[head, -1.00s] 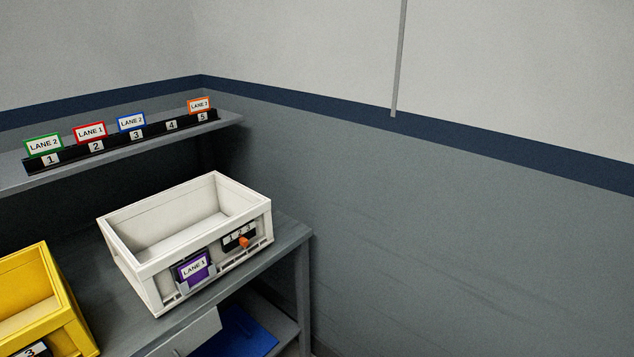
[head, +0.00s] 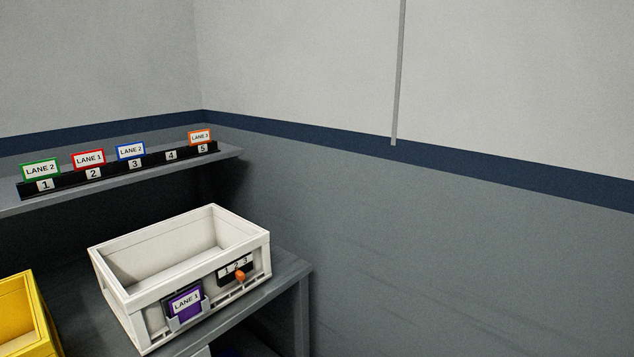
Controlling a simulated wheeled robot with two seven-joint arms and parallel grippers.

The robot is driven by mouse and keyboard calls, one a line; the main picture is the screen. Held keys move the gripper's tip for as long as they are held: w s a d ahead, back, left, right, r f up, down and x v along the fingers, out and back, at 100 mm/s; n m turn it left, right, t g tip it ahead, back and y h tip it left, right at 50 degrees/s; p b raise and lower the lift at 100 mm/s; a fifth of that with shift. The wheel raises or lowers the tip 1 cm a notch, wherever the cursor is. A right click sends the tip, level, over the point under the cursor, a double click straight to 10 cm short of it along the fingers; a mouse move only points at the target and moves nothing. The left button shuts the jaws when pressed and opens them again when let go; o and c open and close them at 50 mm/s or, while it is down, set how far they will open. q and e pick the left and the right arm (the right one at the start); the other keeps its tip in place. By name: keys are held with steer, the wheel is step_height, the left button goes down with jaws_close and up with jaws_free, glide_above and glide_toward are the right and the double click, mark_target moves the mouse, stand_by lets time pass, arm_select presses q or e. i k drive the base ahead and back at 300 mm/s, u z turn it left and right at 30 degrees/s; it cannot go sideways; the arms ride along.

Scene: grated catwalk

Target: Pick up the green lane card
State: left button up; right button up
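The green lane card (head: 40,170) reads "LANE 2". It stands upright in slot 1 at the left end of a black card rack (head: 118,171) on the upper shelf. A red card (head: 88,159), a blue card (head: 131,151) and an orange card (head: 200,138) stand in slots 2, 3 and 5 of the same rack. Slot 4 is empty. Neither of my grippers shows in the head view.
A white bin (head: 180,268) with a purple "LANE 1" card (head: 185,303) and an orange pointer on its front stands on the workbench (head: 290,275). A yellow bin (head: 30,310) is at the lower left. The upper shelf (head: 228,156) overhangs the bench. The right side is bare wall.

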mark_target(44, 168)
steer(key=u, duration=1.4)
